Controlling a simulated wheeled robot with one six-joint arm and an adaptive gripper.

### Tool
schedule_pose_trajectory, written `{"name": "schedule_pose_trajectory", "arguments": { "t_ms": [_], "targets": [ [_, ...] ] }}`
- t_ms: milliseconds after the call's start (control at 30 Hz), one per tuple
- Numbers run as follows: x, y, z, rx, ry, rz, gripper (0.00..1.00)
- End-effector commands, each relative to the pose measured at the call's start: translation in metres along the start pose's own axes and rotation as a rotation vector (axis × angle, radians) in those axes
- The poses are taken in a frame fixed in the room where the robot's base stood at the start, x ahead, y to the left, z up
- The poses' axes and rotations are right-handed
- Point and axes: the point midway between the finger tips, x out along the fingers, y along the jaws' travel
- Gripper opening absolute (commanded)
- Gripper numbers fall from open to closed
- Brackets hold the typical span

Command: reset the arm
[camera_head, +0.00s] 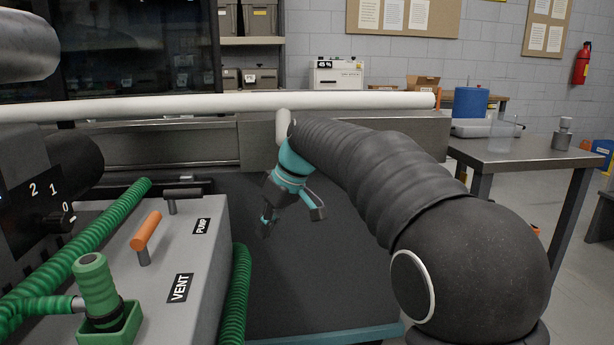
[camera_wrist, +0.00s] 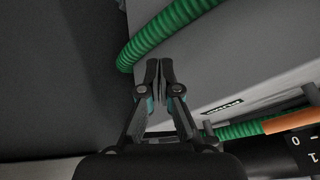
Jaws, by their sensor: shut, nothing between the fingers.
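My gripper (camera_head: 267,226) hangs at the end of my arm, pointing down over a dark flat surface (camera_head: 310,285) in the head view. It is to the right of the grey control box (camera_head: 190,245). In the wrist view my gripper (camera_wrist: 159,68) has its two fingertips together with nothing between them. The control box (camera_wrist: 235,65) and a green ribbed hose (camera_wrist: 165,22) lie beyond the fingers there. My arm's dark sleeve hides part of the scene at the right.
The box carries an orange-handled lever (camera_head: 146,231), a dark lever (camera_head: 184,195) and PUMP and VENT labels. A long white pipe (camera_head: 220,105) crosses behind my gripper. A metal table (camera_head: 520,155) stands at right with a clear cup (camera_head: 503,135). The dark surface beneath is clear.

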Motion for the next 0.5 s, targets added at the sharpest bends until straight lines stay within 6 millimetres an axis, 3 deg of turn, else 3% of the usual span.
{"name": "schedule_pose_trajectory", "arguments": {
  "t_ms": [33, 200, 500],
  "targets": [
    [-0.003, 0.001, 0.022, 0.088, -0.009, 0.035, 0.0],
    [-0.008, 0.0, 0.095, 0.364, -0.02, 0.156, 0.0],
    [-0.015, -0.023, 0.223, 0.677, 0.012, 0.337, 0.0]
  ]
}}
